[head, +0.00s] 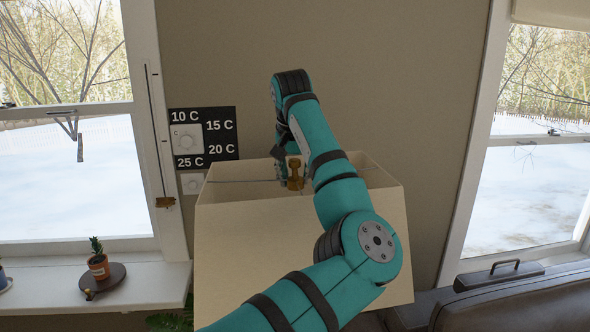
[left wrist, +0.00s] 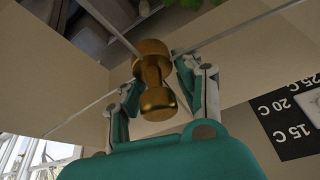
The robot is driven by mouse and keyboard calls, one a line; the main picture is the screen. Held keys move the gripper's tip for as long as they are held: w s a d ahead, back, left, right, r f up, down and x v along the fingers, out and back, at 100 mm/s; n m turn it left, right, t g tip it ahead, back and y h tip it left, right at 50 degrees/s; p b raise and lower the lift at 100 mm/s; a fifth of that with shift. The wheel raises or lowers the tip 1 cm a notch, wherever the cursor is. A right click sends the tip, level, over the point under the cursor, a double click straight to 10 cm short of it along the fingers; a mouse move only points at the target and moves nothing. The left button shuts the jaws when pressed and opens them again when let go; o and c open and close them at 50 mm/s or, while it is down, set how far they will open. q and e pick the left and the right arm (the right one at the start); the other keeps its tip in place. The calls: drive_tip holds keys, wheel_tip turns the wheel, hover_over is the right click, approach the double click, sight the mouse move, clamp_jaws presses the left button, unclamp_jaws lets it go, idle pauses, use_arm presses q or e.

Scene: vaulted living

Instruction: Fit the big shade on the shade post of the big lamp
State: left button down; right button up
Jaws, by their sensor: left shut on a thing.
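The big shade (head: 250,245) is a cream, box-like shade with an open top, in the middle of the head view. Thin wires cross its opening to a brass knob (head: 295,174) at its centre. My left gripper (head: 286,176) reaches into the opening from above and is shut on this knob. In the left wrist view the knob (left wrist: 154,80) sits between the two fingers, with the shade's inner walls (left wrist: 50,80) around them. The big lamp and its shade post cannot be made out; the shade and my arm cover that area. My right gripper is not in view.
Behind is a wall with a black temperature panel (head: 222,126). A window sill (head: 150,285) at left holds a small potted cactus (head: 98,262). A brown leather seat (head: 530,302) with a dark handled case (head: 499,275) stands at lower right.

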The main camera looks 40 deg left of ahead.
sight(293, 182)
use_arm(q)
wheel_tip(293, 182, down, 8)
drive_tip(key=b, duration=0.4)
drive_tip(key=shift+f, duration=0.25)
drive_tip(key=shift+d+r+p, duration=0.1)
drive_tip(key=shift+r+p, duration=0.05)
drive_tip(key=shift+p, duration=0.3)
idle(0.6)
drive_tip(key=shift+f, duration=0.2)
idle(0.6)
drive_tip(key=shift+f+p, duration=0.3)
drive_tip(key=shift+f, duration=0.95)
idle(1.3)
drive_tip(key=c, duration=0.8)
unclamp_jaws()
drive_tip(key=shift+s, duration=0.1)
drive_tip(key=v, duration=1.2)
